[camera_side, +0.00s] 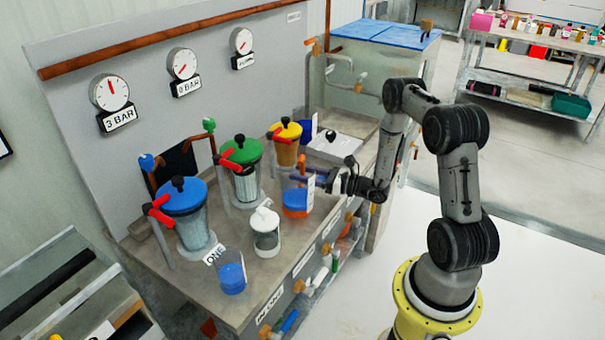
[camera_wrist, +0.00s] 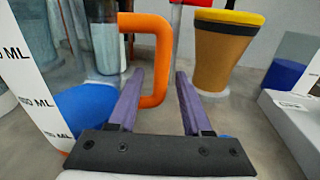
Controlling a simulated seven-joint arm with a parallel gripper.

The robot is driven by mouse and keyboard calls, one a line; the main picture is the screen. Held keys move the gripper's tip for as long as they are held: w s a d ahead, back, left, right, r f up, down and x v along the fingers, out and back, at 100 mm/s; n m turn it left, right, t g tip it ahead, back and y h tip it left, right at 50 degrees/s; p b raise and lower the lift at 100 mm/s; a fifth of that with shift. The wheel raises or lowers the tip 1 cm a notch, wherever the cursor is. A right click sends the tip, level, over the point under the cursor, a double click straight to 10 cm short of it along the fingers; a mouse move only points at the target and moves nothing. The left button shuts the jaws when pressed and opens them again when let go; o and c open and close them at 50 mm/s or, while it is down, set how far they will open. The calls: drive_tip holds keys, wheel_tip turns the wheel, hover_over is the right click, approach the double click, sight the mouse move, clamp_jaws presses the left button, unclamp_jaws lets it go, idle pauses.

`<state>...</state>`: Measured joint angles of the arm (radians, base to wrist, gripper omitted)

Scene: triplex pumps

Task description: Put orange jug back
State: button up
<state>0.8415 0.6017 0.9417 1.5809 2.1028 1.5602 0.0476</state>
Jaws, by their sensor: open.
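The orange jug (camera_side: 296,211) stands on the bench below and beside my gripper (camera_side: 308,179). In the side view its lower part looks orange and blue, with a white label strip on its right. In the wrist view its orange handle (camera_wrist: 161,58) rises between my two purple fingers (camera_wrist: 160,74), with a finger on each side. The fingers are open, and I cannot tell whether either touches the handle. A white scale marked in ML (camera_wrist: 32,75) and a blue area (camera_wrist: 88,108) show at the left. The jug's base is hidden in the wrist view.
A yellow-lidded pump (camera_side: 286,146) stands behind the jug, with green-lidded (camera_side: 244,180) and blue-lidded (camera_side: 188,215) pumps leftward. A white-lidded jar (camera_side: 265,232) and a blue-filled jug (camera_side: 232,276) stand near the front. A grey box (camera_side: 333,149) is at the right.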

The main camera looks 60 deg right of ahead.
drive_tip(key=shift+r, duration=0.1)
drive_tip(key=shift+s+r, duration=0.1)
drive_tip(key=s, duration=0.2)
drive_tip(key=s+d, duration=0.1)
drive_tip(key=s, duration=0.4)
drive_tip(key=shift+s+d, duration=0.1)
drive_tip(key=shift+d, duration=0.15)
